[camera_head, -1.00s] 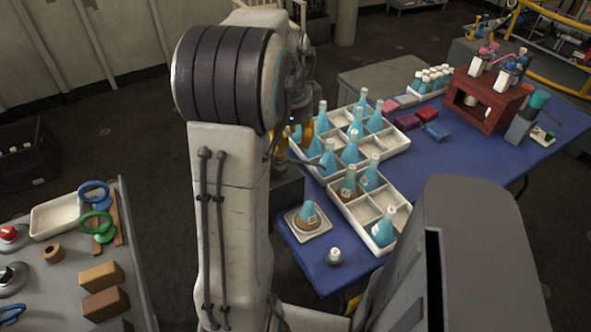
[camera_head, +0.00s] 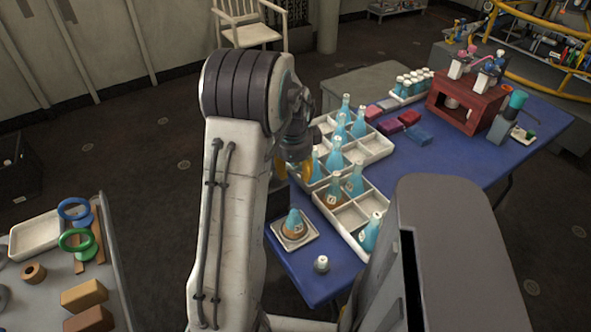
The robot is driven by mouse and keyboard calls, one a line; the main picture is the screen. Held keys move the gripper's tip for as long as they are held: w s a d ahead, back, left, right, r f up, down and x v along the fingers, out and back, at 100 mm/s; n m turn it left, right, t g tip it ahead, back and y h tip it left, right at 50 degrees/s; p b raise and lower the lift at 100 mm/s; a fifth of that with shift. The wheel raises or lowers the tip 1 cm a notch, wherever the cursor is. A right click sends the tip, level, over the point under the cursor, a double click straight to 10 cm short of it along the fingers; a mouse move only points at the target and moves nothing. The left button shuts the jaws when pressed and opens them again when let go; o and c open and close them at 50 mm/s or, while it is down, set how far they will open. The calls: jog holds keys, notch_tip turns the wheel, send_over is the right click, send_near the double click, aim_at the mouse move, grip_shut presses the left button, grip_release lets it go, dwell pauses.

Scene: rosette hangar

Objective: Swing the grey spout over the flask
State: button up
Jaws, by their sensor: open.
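I cannot pick out a grey spout with certainty. Two small dispenser-like heads, one pink-topped (camera_head: 460,62) and one blue-topped (camera_head: 489,70), stand on a dark red box (camera_head: 465,103) at the table's far right; their spouts are too small to make out. Several blue flasks are in view. One squat flask (camera_head: 294,224) stands on a square pale tray (camera_head: 309,237) at the near left corner; which flask is meant is unclear. My gripper (camera_head: 301,168), dark with gold fingers, is open over the left edge of the divided crates, partly hidden by my arm, far from the red box.
White divided crates (camera_head: 378,203) hold several tall blue flasks on the blue table (camera_head: 455,160). A small white-topped jar (camera_head: 321,264) stands near the front. A grey table (camera_head: 115,300) with rings and blocks stands at left.

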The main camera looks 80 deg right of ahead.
jog(key=shift+f, duration=0.2)
grip_shut()
dwell(0.4)
jog(key=shift+a+f, duration=0.1)
dwell(0.4)
